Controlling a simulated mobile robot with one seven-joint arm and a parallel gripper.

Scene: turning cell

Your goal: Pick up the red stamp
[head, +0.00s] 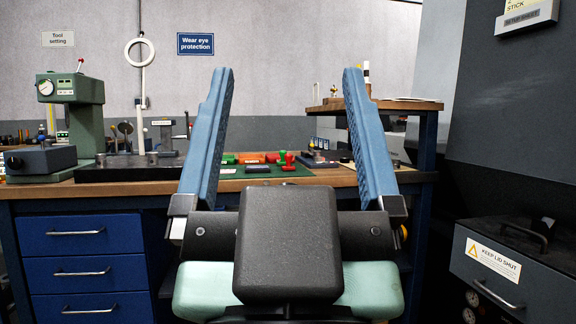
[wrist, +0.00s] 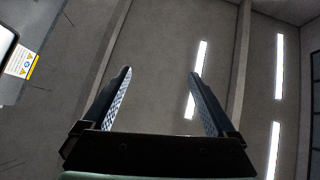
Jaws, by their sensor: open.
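A small red stamp-like piece (head: 289,161) with an upright handle stands on the green mat (head: 232,171) on the workbench, small and distant in the head view. A green piece (head: 282,156) stands right beside it. My gripper (head: 286,78) is open and empty, its two blue fingers pointing up and spread wide. It is nearer to me than the bench, and the red piece shows in the gap between the fingers. The wrist view also shows the open fingers (wrist: 160,76), with nothing between them; the red piece is not in that view.
Orange-red blocks (head: 250,158) and a dark block (head: 257,169) lie on the mat. A green press-like device (head: 75,110) stands at the bench's left. A raised wooden shelf (head: 400,105) is at right. A dark lidded cabinet (head: 520,260) stands at far right. The wrist view faces ceiling lights (wrist: 198,75).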

